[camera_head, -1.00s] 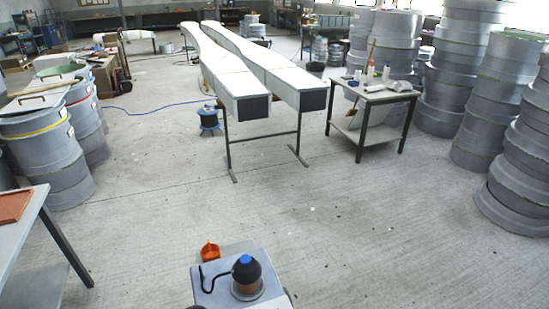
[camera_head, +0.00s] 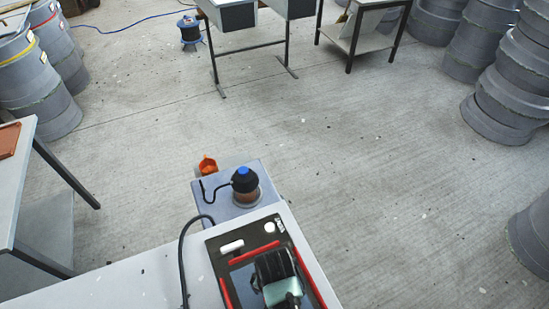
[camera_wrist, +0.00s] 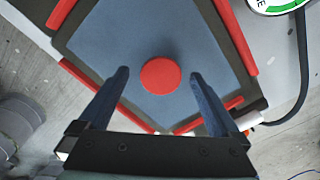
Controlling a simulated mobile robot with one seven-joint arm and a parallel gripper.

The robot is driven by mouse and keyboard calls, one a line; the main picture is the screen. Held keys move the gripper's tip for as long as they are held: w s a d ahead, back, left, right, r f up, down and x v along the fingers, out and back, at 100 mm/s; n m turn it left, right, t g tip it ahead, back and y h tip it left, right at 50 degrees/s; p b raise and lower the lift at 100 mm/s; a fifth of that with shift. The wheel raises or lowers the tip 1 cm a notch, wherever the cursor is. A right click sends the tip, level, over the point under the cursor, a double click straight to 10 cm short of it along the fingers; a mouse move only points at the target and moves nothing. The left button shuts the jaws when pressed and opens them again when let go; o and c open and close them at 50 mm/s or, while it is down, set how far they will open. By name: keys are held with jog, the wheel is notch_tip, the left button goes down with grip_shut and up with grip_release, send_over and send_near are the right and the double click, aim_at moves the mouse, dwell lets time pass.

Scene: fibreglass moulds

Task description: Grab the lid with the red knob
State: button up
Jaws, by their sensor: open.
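The lid (camera_wrist: 120,42) is a flat blue-grey panel with a round red knob (camera_wrist: 161,76) at its middle, seen from above in the wrist view. It lies inside a dark frame (camera_wrist: 72,50) edged with red strips. My gripper (camera_wrist: 159,74) is open, with one dark finger on each side of the knob and a gap on both sides. I cannot tell the height of the fingertips over the lid. In the head view my gripper (camera_head: 275,272) is above the dark frame (camera_head: 219,245) and hides the knob and most of the lid.
The frame sits on a pale bench (camera_head: 130,285) with a black cable (camera_head: 184,262) beside it. A blue-capped device (camera_head: 245,182) and an orange item (camera_head: 207,166) are just beyond. A table (camera_head: 28,180) stands left, grey moulds (camera_head: 505,95) right. Open floor lies between.

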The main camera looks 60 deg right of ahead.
jog(key=shift+w+f, duration=0.1)
jog(key=shift+f, duration=1.05)
grip_shut()
